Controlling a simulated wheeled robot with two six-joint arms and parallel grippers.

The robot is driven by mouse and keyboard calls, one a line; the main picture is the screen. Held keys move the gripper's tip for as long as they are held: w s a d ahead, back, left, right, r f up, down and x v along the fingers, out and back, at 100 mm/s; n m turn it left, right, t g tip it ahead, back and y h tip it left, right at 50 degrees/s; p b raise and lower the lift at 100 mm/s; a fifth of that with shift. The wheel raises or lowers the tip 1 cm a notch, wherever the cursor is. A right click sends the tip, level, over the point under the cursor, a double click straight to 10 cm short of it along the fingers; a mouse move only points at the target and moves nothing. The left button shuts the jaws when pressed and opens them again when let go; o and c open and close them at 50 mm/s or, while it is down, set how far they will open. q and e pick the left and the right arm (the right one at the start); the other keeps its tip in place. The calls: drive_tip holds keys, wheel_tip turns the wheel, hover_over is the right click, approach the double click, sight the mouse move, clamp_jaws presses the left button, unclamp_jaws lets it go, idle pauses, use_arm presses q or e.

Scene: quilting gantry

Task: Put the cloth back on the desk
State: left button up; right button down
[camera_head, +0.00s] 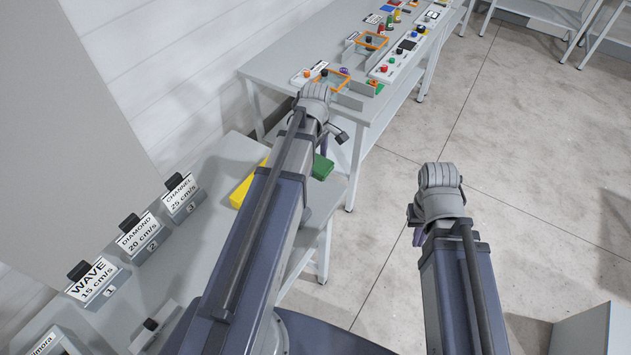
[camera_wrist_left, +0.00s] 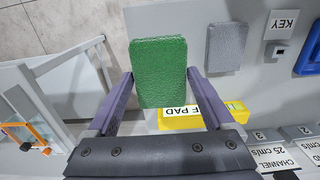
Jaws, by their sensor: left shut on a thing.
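My left gripper (camera_wrist_left: 158,88) is shut on a green textured cloth (camera_wrist_left: 158,70), a flat rectangular piece between its two purple fingers. In the head view the cloth (camera_head: 322,167) shows beside my left forearm, near the end of the grey desk (camera_head: 330,190). Its height over the desk is hard to tell. My left gripper is mostly hidden behind my arm there. My right gripper (camera_head: 418,237) hangs in the air to the right over the floor; only a bit of a finger shows, so its opening is hidden.
A yellow pad box (camera_head: 243,190) stands on the desk close to the cloth. A grey pad (camera_wrist_left: 226,47) and a blue tray (camera_wrist_left: 308,50) lie on the desk. Label stands (camera_head: 140,236) line the desk's left side. A second bench (camera_head: 265,68) with small parts stands behind.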

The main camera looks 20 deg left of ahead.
use_arm(q)
drive_tip(key=shift+f+b, duration=3.95)
drive_tip(key=shift+f, duration=0.5)
drive_tip(key=shift+f, duration=0.2)
drive_tip(key=o, duration=0.9)
drive_tip(key=shift+r, duration=0.1)
drive_tip(key=shift+r, duration=0.15)
